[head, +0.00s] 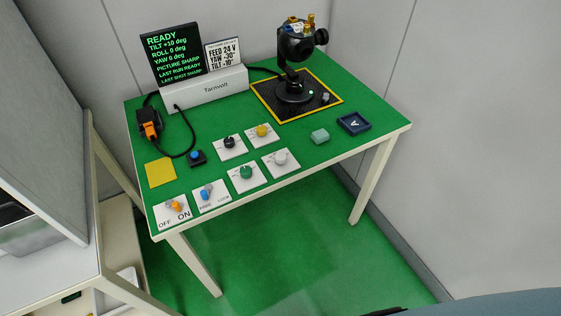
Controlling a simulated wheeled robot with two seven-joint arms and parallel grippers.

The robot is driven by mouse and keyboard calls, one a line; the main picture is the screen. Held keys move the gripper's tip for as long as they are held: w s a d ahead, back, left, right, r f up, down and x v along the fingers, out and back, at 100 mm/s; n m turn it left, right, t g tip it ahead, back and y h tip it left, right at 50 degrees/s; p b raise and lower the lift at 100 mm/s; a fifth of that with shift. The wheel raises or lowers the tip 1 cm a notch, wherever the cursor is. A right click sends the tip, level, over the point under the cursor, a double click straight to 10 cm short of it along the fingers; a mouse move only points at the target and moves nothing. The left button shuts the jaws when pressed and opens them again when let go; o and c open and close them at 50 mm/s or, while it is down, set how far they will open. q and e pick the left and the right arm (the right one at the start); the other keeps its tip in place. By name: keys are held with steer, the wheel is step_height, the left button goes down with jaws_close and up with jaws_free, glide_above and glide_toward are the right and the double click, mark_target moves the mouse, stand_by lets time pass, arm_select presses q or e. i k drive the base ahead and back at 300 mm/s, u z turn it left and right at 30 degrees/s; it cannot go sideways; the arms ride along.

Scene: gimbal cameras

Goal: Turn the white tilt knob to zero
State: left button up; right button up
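The white tilt knob (280,157) sits on a white plate at the right end of the front knob group on the green table. Its pointer is too small to read. The black screen (174,52) reads READY, TILT +10 deg, ROLL 0 deg, YAW 0 deg, PICTURE SHARP. A white card (223,55) beside it reads FEED 24 V, YAW -30°, TILT -10°. The black gimbal camera (296,44) stands on a black mat edged in yellow. Neither of my grippers is in view.
Close to the white knob are a green knob (246,172), yellow knob (263,130) and black knob (229,142). An orange switch (175,206) and blue switch (206,192) are at the front left. A pale green block (320,136) and dark tray (354,123) lie right.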

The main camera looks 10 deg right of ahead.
mark_target(280, 157)
steer(key=z, duration=1.5)
steer(key=i, duration=0.5)
steer(key=u, duration=2.5)
